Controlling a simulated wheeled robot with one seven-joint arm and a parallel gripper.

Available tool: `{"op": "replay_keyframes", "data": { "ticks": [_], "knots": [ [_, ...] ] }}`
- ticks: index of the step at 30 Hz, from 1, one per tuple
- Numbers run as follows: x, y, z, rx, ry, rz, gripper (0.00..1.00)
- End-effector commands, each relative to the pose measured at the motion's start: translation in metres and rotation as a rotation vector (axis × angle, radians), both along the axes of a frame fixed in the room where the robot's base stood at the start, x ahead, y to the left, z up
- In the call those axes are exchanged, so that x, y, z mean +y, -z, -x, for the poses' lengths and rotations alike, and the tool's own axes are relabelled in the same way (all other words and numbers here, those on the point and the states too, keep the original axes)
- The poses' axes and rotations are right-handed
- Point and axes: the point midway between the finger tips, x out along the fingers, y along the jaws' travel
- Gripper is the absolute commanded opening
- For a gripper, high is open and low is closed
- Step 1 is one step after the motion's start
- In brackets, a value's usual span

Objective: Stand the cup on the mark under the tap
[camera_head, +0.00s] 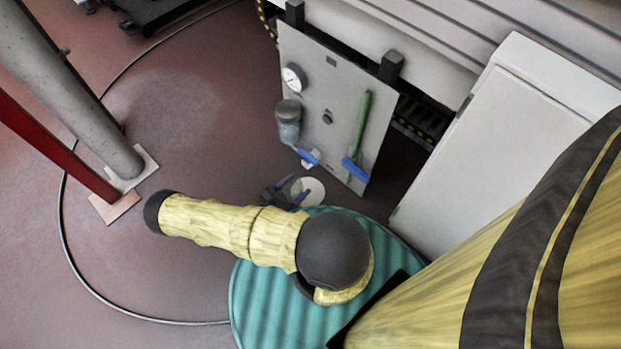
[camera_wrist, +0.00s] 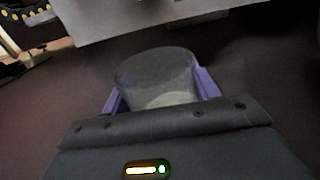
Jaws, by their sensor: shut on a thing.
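My gripper (camera_head: 293,190) is shut on a smoky grey cup (camera_wrist: 155,72). In the wrist view the cup sits between the two purple fingers (camera_wrist: 160,95), with a paler patch on its near part. In the head view the cup is small and hard to make out. A pale round disc (camera_head: 314,190), perhaps the mark, shows just right of the fingers. I cannot tell its height against the cup. The tap (camera_head: 309,159), with a blue lever, is on the grey panel (camera_head: 325,85), above the disc in the picture.
The panel also carries a gauge (camera_head: 293,78), a grey cylinder (camera_head: 289,118) and a green pipe (camera_head: 359,130) with another blue lever. A white cabinet (camera_head: 505,140) stands at right. Grey and red posts (camera_head: 75,90) stand at left, and a cable (camera_head: 62,215) curves over the floor.

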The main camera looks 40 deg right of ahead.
Motion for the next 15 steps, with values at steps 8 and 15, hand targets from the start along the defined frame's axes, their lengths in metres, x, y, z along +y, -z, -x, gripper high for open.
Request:
{"op": "replay_keyframes", "data": {
  "ticks": [8, 15],
  "knots": [
    [-0.047, 0.0, -0.005, -0.001, -0.013, 0.001, 0.38],
    [-0.052, 0.0, -0.006, -0.002, -0.016, 0.0, 0.38]
  ]
}}
